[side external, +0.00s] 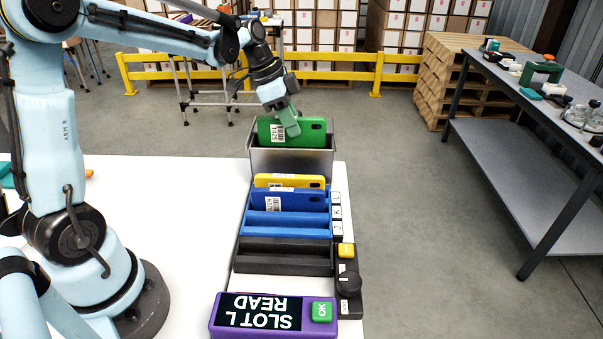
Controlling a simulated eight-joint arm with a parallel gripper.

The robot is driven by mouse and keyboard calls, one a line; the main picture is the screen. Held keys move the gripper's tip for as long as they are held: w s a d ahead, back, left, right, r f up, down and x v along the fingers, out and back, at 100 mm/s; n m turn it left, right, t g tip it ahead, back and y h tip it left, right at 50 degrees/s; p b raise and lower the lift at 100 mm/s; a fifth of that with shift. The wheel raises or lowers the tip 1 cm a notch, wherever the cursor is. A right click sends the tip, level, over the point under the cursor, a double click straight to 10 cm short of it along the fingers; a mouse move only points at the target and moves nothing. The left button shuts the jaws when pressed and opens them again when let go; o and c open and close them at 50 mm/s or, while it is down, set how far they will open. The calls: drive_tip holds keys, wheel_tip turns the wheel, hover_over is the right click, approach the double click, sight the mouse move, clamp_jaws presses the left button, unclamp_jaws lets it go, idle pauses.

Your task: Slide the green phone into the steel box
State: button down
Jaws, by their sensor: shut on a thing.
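The green phone (308,131) has a white barcode label and lies on its long edge, nearly level. My gripper (289,128) is shut on it from above, near its left part. The steel box (290,162) stands at the back end of the row on the white table. The phone is at the box's mouth, with its upper part above the front rim. Its lower edge is hidden behind the box's front wall, so I cannot tell how deep it sits or whether it touches the box.
In front of the box, a blue rack (290,217) holds a yellow phone (290,181) and a blue phone (287,199). A black rack (284,257) looks empty. A purple reader (272,317) shows "SLOT L READ". The white table (190,230) is clear left of the racks.

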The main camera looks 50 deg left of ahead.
drive_tip(key=shift+f, duration=3.05)
drive_tip(key=c, duration=0.9)
unclamp_jaws()
drive_tip(key=shift+c, duration=0.2)
drive_tip(key=v, duration=1.2)
drive_tip(key=shift+r, duration=0.2)
wheel_tip(320, 180, up, 7)
hover_over(292, 146)
drive_tip(key=s+a, duration=0.3)
drive_tip(key=a, duration=0.1)
drive_tip(key=shift+d+f, duration=0.1)
drive_tip(key=shift+f, duration=0.05)
